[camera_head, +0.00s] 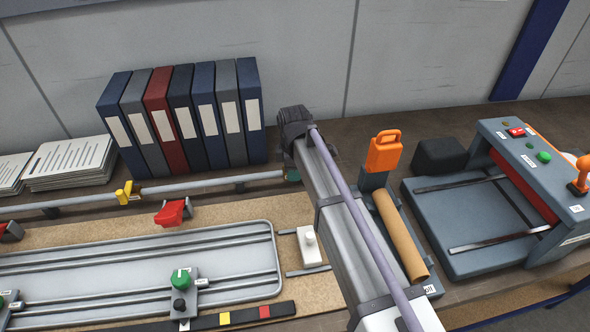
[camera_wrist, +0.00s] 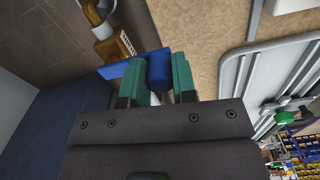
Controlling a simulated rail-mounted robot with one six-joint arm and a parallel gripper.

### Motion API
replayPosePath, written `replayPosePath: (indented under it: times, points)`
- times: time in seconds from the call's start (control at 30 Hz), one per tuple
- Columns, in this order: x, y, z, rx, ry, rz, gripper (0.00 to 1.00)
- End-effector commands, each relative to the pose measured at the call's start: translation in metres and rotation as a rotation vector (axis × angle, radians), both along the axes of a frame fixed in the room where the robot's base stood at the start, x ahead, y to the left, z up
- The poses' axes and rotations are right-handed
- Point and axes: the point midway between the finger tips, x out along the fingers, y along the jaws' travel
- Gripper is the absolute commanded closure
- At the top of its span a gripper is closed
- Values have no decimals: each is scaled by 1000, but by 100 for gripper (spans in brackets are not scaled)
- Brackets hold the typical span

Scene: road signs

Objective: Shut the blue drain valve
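The blue valve handle (camera_wrist: 157,69) shows in the wrist view between the two teal fingers of my gripper (camera_wrist: 159,79). A flat blue part runs from it to the left behind the left finger. The fingers lie on both sides of the handle, with no clear gap, so my gripper looks shut on it. In the head view my arm hides the blue valve. Only a bit of teal finger (camera_head: 293,175) shows there, at the right end of the visible grey pipe (camera_head: 205,187).
A yellow valve handle (camera_head: 126,193) sits on the pipe and a red one (camera_head: 173,212) stands in front. Binders (camera_head: 183,117) stand behind the pipe. An orange lock-shaped piece (camera_head: 384,152) and a tan roll (camera_head: 400,235) are right of my arm. A grey tray (camera_head: 130,265) lies left.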

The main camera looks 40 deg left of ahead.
Motion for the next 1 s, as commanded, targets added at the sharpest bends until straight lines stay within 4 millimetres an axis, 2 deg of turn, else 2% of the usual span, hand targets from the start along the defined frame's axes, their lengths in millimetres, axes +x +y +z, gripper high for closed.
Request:
replayPosePath:
  times: [0.03, 0.23, 0.47, 0.57, 0.67, 0.9, 1.0]
  points:
    - [0, 0, 0, 0, 0, 0, 70]
    - [0, 0, 0, 0, 0, -1, 50]
    - [0, 0, 1, 0, 0, -1, 49]
    - [0, 0, 8, 0, 0, -1, 49]
    - [0, 0, 24, 0, 0, -2, 49]
    - [0, 0, 85, 0, 0, -1, 49]
    - [0, -1, 104, 0, 0, -1, 49]
